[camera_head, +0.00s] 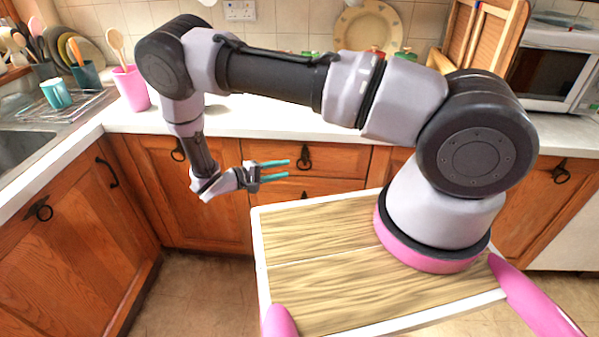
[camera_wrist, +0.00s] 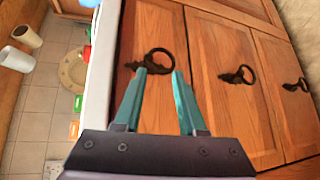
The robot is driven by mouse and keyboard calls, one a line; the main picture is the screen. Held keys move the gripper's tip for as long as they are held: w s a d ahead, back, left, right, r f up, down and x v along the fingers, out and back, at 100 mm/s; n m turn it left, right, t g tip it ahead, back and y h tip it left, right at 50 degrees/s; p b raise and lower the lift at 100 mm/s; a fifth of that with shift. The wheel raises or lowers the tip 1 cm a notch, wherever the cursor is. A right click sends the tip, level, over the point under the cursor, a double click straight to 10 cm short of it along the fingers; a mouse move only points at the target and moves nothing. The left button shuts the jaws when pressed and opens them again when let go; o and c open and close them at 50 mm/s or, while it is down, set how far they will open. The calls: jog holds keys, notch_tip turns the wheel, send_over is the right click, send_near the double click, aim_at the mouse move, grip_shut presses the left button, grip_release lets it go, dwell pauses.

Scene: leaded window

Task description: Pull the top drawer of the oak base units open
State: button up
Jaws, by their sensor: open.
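The top drawer (camera_head: 342,158) of the oak base units is shut, just under the white worktop. Its dark ring handle (camera_head: 304,156) hangs on the drawer front. In the wrist view the top drawer (camera_wrist: 152,25) stands on its side, and its ring handle (camera_wrist: 158,52) shows just beyond my fingertips. My gripper (camera_head: 288,168) is open and empty, its teal fingers pointing right toward the drawer front. In the wrist view my gripper (camera_wrist: 159,73) has one finger on each side of the ring's line. I cannot tell whether either finger touches the ring.
A second drawer (camera_head: 285,188) lies below, with its own ring handle (camera_wrist: 239,75); a third handle (camera_wrist: 295,85) shows further down. The worktop (camera_head: 250,115) overhangs the drawers and carries a pink cup (camera_head: 131,90) and a plate (camera_head: 367,32). Tiled floor lies left of my base.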

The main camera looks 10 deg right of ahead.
jog(key=shift+n+t, duration=0.6)
jog(key=shift+t, duration=0.3)
jog(key=w+d+f, duration=0.1)
jog(key=d, duration=0.2)
jog(key=w+d+f, duration=0.1)
jog(key=d+f, duration=0.1)
jog(key=d, duration=0.1)
jog(key=w+d+f, duration=0.1)
jog(key=w+d, duration=0.1)
jog(key=shift+d+f, duration=0.3)
jog(key=shift+d, duration=0.1)
grip_shut()
dwell(0.4)
